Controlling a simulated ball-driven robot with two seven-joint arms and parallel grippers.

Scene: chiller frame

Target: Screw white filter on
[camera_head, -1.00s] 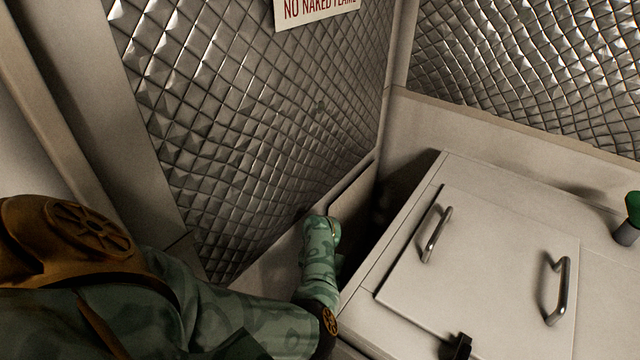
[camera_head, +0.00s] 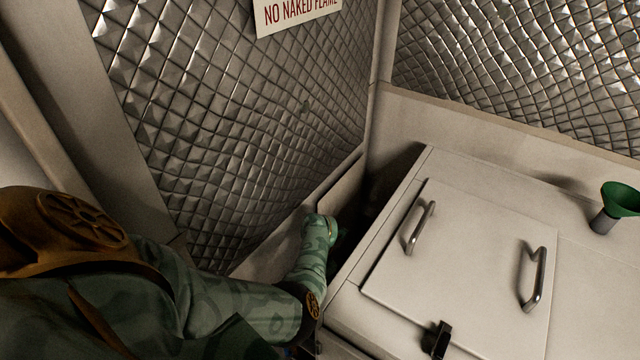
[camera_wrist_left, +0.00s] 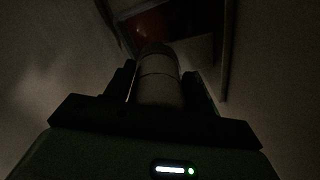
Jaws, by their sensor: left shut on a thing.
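In the dark left wrist view, my left gripper (camera_wrist_left: 160,90) is shut on a pale cylinder, the white filter (camera_wrist_left: 160,82), with one finger on each side of it. The filter points away from the wrist toward a dim recess with a reddish-brown surface (camera_wrist_left: 158,28) behind it. I cannot tell whether the filter's far end touches anything. In the head view my left arm reaches down into the gap between the quilted wall and the white cabinet; the gripper and filter are hidden there. My right gripper is not in view.
The white cabinet (camera_head: 570,240) has a lid panel (camera_head: 480,250) with two metal handles and a black latch (camera_head: 437,340). A green funnel (camera_head: 622,197) stands on it at the right. The quilted metal wall (camera_head: 230,110) and cabinet side leave a narrow, dark gap around my left arm.

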